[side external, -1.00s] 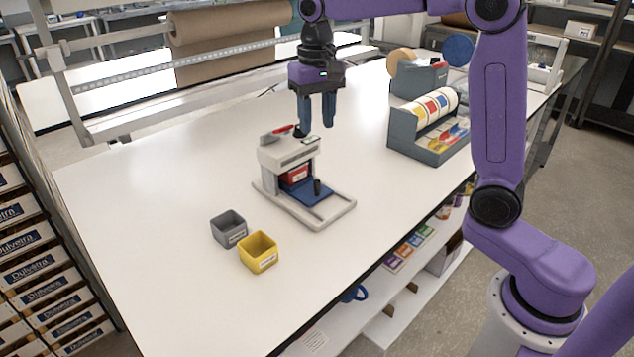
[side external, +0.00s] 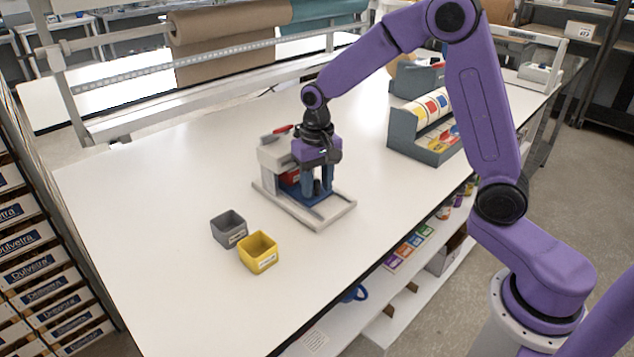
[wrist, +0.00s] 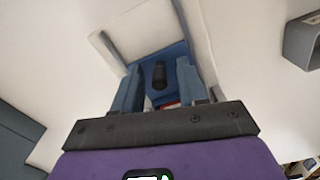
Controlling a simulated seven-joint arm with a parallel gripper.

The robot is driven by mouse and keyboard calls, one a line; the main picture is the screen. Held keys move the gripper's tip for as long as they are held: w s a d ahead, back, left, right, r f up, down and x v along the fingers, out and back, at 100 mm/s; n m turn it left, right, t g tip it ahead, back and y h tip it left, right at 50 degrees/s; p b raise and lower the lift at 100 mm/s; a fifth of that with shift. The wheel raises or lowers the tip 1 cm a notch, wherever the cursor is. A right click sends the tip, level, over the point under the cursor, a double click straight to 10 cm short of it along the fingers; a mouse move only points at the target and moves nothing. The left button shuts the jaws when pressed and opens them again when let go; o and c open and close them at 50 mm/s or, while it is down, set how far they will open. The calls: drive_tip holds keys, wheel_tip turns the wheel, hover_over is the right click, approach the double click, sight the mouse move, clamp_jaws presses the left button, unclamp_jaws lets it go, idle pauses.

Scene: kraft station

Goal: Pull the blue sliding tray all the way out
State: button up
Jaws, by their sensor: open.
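The blue sliding tray (side external: 322,196) sits on the rails of a pale grey press-like device (side external: 270,160), partly under its head. A dark upright knob (wrist: 159,75) stands on the tray. My gripper (side external: 317,188) is low over the tray, pointing down. In the wrist view my gripper (wrist: 157,85) is open, with one blue finger on each side of the knob and gaps between. A red block (side external: 290,177) shows behind the fingers, under the device's head. My gripper hides part of the head and tray.
A grey bin (side external: 228,230) and a yellow bin (side external: 258,252) stand on the white table (side external: 170,250) in front of the device, to the left. A grey label-roll dispenser (side external: 420,150) stands at the back right. The table in front of the rails is clear.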

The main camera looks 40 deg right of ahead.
drive_tip(key=shift+f, duration=0.15)
clamp_jaws()
drive_tip(key=shift+s, duration=0.15)
drive_tip(key=s, duration=1)
drive_tip(key=shift+s, duration=0.1)
unclamp_jaws()
wheel_tip(320, 180, up, 18)
drive_tip(key=shift+f, duration=0.25)
